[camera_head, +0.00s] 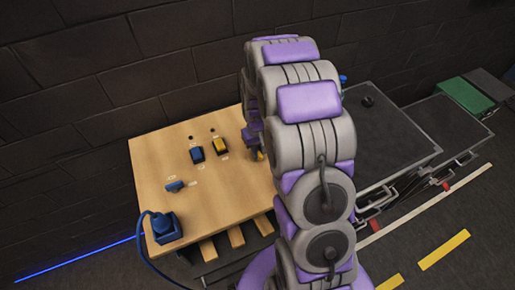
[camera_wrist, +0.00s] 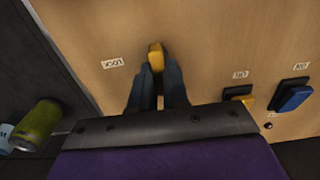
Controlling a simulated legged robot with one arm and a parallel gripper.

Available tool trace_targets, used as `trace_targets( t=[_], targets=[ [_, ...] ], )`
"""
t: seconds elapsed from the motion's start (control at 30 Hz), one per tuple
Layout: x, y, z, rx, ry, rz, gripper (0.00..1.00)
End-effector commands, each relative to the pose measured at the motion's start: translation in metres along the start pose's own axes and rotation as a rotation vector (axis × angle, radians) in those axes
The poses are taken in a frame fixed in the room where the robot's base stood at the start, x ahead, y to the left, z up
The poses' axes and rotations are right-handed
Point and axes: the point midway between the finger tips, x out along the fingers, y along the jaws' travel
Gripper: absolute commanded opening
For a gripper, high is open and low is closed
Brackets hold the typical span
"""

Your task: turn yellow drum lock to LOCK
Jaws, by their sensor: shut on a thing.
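The yellow drum lock (camera_wrist: 156,56) shows in the wrist view as a small yellow handle on the wooden board, between my fingertips. My gripper (camera_wrist: 157,80) is shut on it, with one finger on each side. A small white label (camera_wrist: 112,62), apparently reading LOCK and upside down, lies just left of the handle. In the head view my arm covers most of this spot. Only a bit of yellow (camera_head: 260,155) shows beside my gripper at the board's right side. The handle's lower part is hidden by my fingers.
The wooden board (camera_head: 150,165) also carries a yellow switch (camera_head: 221,146), a blue switch (camera_head: 196,154), a blue knob (camera_head: 175,186) and a blue socket with cable (camera_head: 165,226). A yellow-green cylinder (camera_wrist: 38,125) lies beyond the board's edge. A dark cabinet (camera_head: 395,145) stands right.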

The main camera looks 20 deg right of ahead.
Motion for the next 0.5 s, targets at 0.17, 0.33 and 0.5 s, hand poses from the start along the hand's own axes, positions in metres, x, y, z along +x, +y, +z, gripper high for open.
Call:
trace_targets(
  t=[0.17,0.33,0.5],
  targets=[
    [-0.0001,0.0,0.0001,0.001,0.0,0.0,0.0],
    [-0.0002,0.0004,0.0002,0.027,-0.001,0.0,0.0],
    [-0.0004,0.0011,0.0004,0.101,-0.001,0.0,0.0]
  ],
)
